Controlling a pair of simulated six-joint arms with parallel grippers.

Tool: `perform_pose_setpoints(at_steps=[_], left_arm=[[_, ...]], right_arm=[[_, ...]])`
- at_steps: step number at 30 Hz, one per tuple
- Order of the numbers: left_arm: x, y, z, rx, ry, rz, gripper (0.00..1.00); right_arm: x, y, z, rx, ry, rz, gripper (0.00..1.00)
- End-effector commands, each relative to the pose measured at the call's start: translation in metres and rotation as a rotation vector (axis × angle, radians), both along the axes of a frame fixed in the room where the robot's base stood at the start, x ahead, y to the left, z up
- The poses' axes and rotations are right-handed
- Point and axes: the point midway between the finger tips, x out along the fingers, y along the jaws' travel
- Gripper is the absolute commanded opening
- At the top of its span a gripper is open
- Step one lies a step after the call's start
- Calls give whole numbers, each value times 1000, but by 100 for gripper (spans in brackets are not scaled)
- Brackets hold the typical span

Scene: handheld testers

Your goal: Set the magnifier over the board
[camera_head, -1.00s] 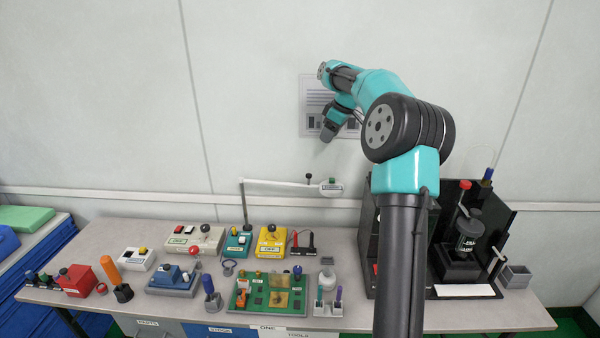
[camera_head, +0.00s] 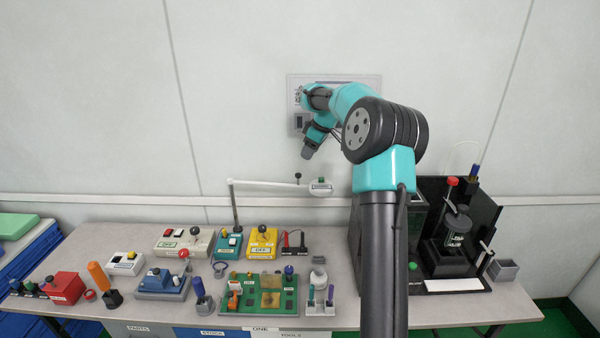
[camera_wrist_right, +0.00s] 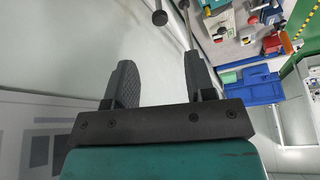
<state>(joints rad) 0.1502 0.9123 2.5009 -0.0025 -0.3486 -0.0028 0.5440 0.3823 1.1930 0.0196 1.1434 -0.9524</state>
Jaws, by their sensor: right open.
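The magnifier is a white swing arm (camera_head: 268,182) on a dark post, with a small round head (camera_head: 320,187) at its right end and a dark knob standing up beside the head. The head hangs high, behind and to the right of the green board (camera_head: 230,302), which lies on the table with yellowish patches and small parts on it. My right gripper (camera_head: 307,153) is above the magnifier's knob and head, apart from them. In the right wrist view its two fingers (camera_wrist_right: 160,65) are spread with nothing between; a dark ball knob (camera_wrist_right: 160,18) shows just beyond them. My left gripper is not in view.
A yellow box (camera_head: 262,242), a teal box (camera_head: 229,245) and a grey box stand behind the board. A bottle in a white holder (camera_head: 319,300) is right of it. A dark station (camera_head: 455,232) stands at the table's right. The wall is close behind.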

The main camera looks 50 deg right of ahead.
Motion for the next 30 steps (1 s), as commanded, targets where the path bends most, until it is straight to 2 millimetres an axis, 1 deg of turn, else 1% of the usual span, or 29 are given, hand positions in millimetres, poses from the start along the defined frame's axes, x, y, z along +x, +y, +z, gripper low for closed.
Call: perform_pose_setpoints(at_steps=[1, 9, 12, 16, 21, 29, 30], left_arm=[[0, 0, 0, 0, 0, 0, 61], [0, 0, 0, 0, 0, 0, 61], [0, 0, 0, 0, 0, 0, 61], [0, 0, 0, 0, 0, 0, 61], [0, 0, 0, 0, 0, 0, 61], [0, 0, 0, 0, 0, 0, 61], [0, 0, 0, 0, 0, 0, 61]], right_arm=[[3, 2, -9, 1, 2, 1, 50], [20, 8, -52, 1, 3, 1, 50], [26, 10, -67, 1, 2, 1, 50], [32, 12, -81, 1, 1, 0, 50], [35, 13, -91, 0, 0, 0, 50], [36, 13, -91, 0, 0, 0, 50], [36, 13, -91, 0, 0, 0, 48]])
